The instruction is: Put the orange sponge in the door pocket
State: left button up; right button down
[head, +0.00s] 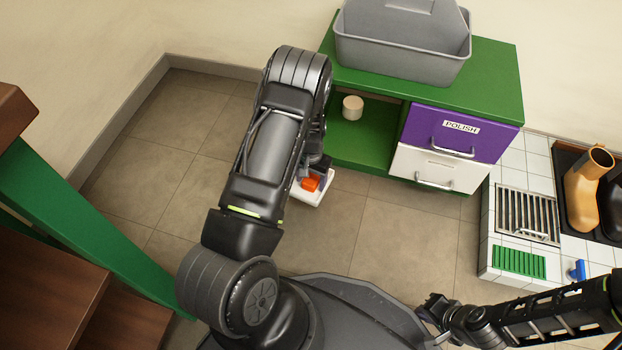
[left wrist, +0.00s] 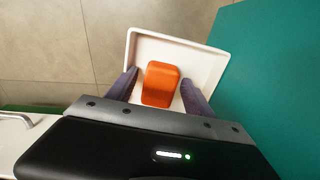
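The orange sponge (head: 310,184) shows over the white door pocket (head: 318,198), just past my left forearm. In the left wrist view the sponge (left wrist: 161,84) lies within the rim of the white pocket (left wrist: 207,58). My left gripper (left wrist: 160,77) has a finger on each side of the sponge, with white pocket showing between fingers and sponge, so it looks open. I cannot tell whether the sponge touches the pocket floor. In the head view my arm mostly hides this gripper. My right gripper (head: 432,306) is at the lower right, away from the sponge; its fingers are unclear.
A green panel (left wrist: 275,80) stands right beside the pocket. The green cabinet (head: 490,65) carries a grey caddy (head: 400,55), a purple POLISH drawer (head: 455,133) and a white drawer (head: 432,170). A tiled stand with boots (head: 583,190) is at right. Wooden steps (head: 45,275) stand left.

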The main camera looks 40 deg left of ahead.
aim_at(311, 179)
pick_arm(q)
jog(key=shift+r+p, duration=0.35)
jog(key=shift+r, duration=0.25)
notch_tip(311, 179, up, 11)
jog(key=p, duration=0.4)
dwell(0.4)
jog(key=s+d+f+h, duration=0.1)
jog(key=s+d+f, duration=0.25)
jog(key=d, duration=0.25)
jog(key=s+d+f, duration=0.2)
jog(key=s+d, duration=0.2)
jog(key=d, duration=0.2)
jog(key=s+d+r+h, duration=0.1)
jog(key=s+d, duration=0.4)
jog(key=d, duration=0.3)
jog(key=s+d+r+t+h, duration=0.1)
jog(key=s+d, duration=0.4)
jog(key=d, duration=0.3)
jog(key=shift+s+r+h, duration=0.15)
jog(key=shift+s+h, duration=0.15)
jog(key=shift+h, duration=0.1)
jog(key=shift+c, duration=0.5)
